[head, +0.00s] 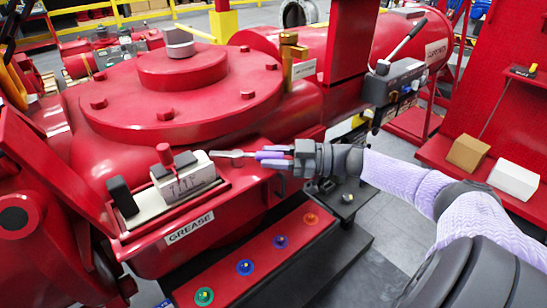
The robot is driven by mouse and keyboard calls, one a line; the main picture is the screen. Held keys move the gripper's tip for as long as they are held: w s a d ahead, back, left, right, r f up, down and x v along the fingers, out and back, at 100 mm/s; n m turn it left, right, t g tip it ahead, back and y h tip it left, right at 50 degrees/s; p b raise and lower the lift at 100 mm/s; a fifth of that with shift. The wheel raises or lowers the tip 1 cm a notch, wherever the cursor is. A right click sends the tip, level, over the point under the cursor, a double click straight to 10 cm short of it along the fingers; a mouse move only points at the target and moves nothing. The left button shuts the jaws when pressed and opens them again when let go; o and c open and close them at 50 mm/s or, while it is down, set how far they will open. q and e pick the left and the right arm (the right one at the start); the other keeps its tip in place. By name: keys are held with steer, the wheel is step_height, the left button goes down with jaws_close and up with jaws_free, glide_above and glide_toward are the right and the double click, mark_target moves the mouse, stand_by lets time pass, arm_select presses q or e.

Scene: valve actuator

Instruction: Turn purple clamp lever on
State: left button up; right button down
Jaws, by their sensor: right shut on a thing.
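The purple clamp lever (270,155) lies roughly level at the right end of the small block on the red valve body. Its silver arm (230,154) points left toward the block, and its purple handle points right. My right gripper (276,157) comes in from the right and is shut on the purple handle. The fingers hide part of the handle. My left gripper is out of view.
A block with a red knob (165,154) and a black grip (121,195) stands left of the lever. A grey control box with a lever (393,80) is at upper right. Below is a red step (262,262) with several coloured knobs. Boxes (468,153) lie on a red shelf.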

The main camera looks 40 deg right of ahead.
steer(key=shift+c, duration=2.3)
jaws_free()
steer(key=p+v, duration=0.1)
steer(key=v, duration=0.9)
